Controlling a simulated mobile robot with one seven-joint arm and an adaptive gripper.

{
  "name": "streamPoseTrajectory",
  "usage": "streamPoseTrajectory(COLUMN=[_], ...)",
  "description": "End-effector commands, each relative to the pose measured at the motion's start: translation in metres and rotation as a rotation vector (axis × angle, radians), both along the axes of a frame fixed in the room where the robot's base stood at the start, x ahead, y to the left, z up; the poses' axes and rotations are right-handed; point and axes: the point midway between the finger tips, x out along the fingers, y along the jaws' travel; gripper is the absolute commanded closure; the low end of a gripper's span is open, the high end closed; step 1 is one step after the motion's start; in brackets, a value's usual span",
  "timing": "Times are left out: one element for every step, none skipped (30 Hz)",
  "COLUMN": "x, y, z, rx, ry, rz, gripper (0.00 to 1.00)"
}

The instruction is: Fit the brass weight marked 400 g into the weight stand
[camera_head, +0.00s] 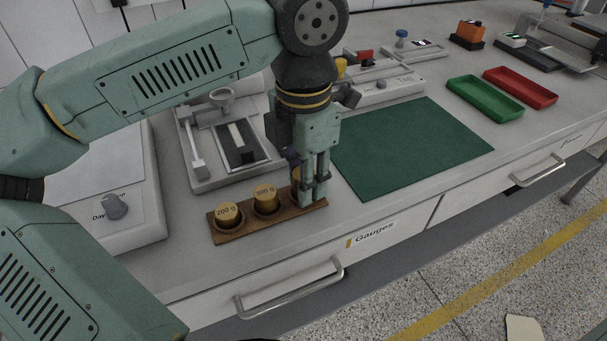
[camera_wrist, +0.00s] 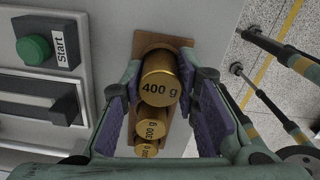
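The brass weight marked 400 g (camera_wrist: 160,88) stands at the end of the wooden weight stand (camera_wrist: 150,38), over or in its end hole; how deep it sits is hidden. In the head view, my gripper (camera_head: 311,197) points down over the right end of the stand (camera_head: 240,234) and mostly hides this weight. In the wrist view, the purple finger pads of my gripper (camera_wrist: 164,115) are on either side of the weight, with a visible gap on each side, so it is open. The 200 g weight (camera_head: 228,215) and 300 g weight (camera_head: 265,198) sit in the other holes.
A green mat (camera_head: 415,145) lies to the right, clear. A device with a dark plate (camera_head: 240,150) stands behind the stand, and a white box with a knob (camera_head: 115,206) at left. Green (camera_head: 484,101) and red (camera_head: 520,88) trays lie farther right. The bench's front edge is close.

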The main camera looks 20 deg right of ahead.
Motion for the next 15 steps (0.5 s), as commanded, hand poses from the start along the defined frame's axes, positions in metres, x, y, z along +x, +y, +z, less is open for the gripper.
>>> streamPoseTrajectory(x=[0.0000, 0.0000, 0.0000, 0.0000, 0.0000, -0.0001, -0.0001, -0.0001, -0.0001, -0.0001, -0.0001, -0.0001, -0.0001, -0.0001, -0.0001], y=[0.0001, 0.0001, 0.0001, 0.0001, 0.0001, 0.0001, 0.0001, 0.0001, 0.0001, 0.0001, 0.0001, 0.0001, 0.0001, 0.0001, 0.0001], z=[0.0004, 0.0004, 0.0004, 0.0004, 0.0004, 0.0004, 0.0005, 0.0005, 0.0005, 0.0005, 0.0005, 0.0005, 0.0005, 0.0005, 0.0006], rx=[0.000, 0.000, 0.000, 0.000, 0.000, 0.000, 0.000, 0.000, 0.000, 0.000, 0.000, 0.000, 0.000, 0.001, 0.001], ry=[0.000, 0.000, 0.000, 0.000, 0.000, 0.000, 0.000, 0.000, 0.000, 0.000, 0.000, 0.000, 0.000, 0.000, 0.000], rz=[0.000, 0.000, 0.000, 0.000, 0.000, 0.000, 0.000, 0.000, 0.000, 0.000, 0.000, 0.000, 0.000, 0.000, 0.000], gripper=[0.68, 0.66, 0.63, 0.61, 0.59, 0.56, 0.54, 0.53, 0.53, 0.53, 0.53, 0.53, 0.53, 0.53, 0.53])
